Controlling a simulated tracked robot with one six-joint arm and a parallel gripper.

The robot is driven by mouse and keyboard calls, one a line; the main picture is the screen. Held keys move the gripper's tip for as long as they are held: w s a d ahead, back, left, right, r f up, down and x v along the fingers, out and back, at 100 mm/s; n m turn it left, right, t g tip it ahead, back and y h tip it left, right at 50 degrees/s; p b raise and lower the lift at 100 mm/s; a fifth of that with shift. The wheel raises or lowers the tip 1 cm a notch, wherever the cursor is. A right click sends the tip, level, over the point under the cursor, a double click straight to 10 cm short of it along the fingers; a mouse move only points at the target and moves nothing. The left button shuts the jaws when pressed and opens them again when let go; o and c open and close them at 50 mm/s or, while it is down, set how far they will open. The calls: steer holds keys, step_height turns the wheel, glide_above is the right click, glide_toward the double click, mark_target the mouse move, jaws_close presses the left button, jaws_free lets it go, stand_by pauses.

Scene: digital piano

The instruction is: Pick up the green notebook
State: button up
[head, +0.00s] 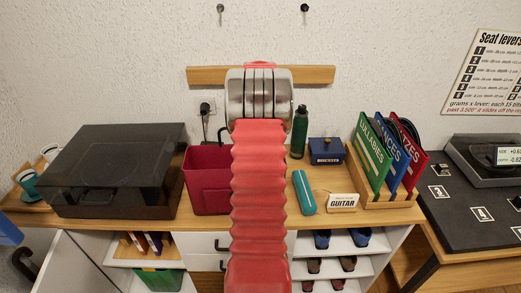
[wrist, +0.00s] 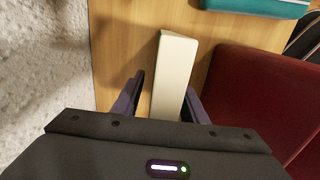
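A green upright book marked LULLABIES (head: 374,151) stands in a wooden rack at the right of the counter, left of a blue and a red one. I cannot tell if it is the green notebook. Another green item (head: 158,281) shows low in the cabinet at left. In the wrist view my gripper (wrist: 164,84) is open, its dark fingers apart on either side of a cream-white block (wrist: 174,70). I cannot tell whether a finger touches it. In the head view my gripper is hidden behind my arm.
A teal rounded object (head: 304,192) lies by a GUITAR sign (head: 343,202). A dark red bin (head: 206,178) stands left of my arm. A green bottle (head: 300,133), a navy box (head: 327,150) and a dark turntable case (head: 115,165) share the counter (head: 385,217). The wall is close behind.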

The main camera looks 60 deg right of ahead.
steer(key=shift+c, duration=0.4)
jaws_close()
stand_by(0.4)
